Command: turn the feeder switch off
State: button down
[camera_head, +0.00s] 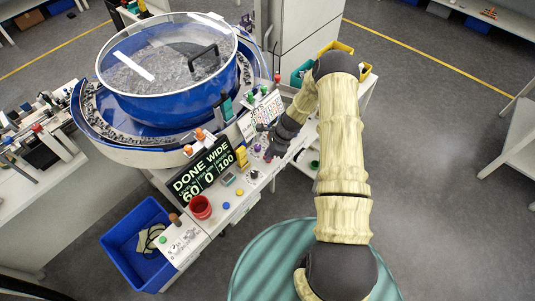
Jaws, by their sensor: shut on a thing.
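My gripper (267,136), dark, reaches in from the right over the sloped white control panel (231,209) beside the bowl feeder. Its fingertips are down at the panel's upper part, shut on what seems to be the feeder switch, which is mostly hidden by the fingers. The blue bowl feeder (165,108) has a clear lid with a black handle, and grey parts lie in it and on its rim track.
A red cup (200,207), coloured buttons and a yellow block (241,156) sit on the panel close to my gripper. A blue bin (127,240) stands lower left. A round green surface (270,262) is at the bottom. Open floor lies right.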

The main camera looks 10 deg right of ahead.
jog(key=n+b, duration=0.2)
jog(key=n+g+b, duration=0.1)
jog(key=n+b, duration=0.1)
jog(key=shift+w+d+f+g+b, duration=0.1)
jog(key=shift+f+g+b, duration=0.1)
jog(key=shift+g+b, duration=0.1)
jog(key=n+g+b, duration=0.1)
jog(key=n+b, duration=0.1)
jog(key=n, duration=0.1)
jog(key=n+g+h+b, duration=0.1)
jog(key=n+b, duration=0.1)
jog(key=n, duration=0.1)
jog(key=shift+w+r+n+b, duration=0.1)
jog(key=shift+w+n+b, duration=0.05)
jog(key=shift+n+b, duration=0.2)
jog(key=n+g+h+b, duration=0.1)
jog(key=n+b, duration=0.1)
jog(key=n, duration=0.1)
jog(key=shift+r+n+h, duration=0.1)
jog(key=shift+n+h, duration=0.15)
jog(key=shift+h, duration=0.05)
jog(key=shift+w+r+n+h+b, duration=0.15)
jog(key=shift+n+h+b, duration=0.5)
jog(key=shift+n, duration=1.15)
jog(key=shift+r, duration=0.1)
jog(key=c, duration=1.5)
grip_release()
jog(key=shift+a, duration=0.2)
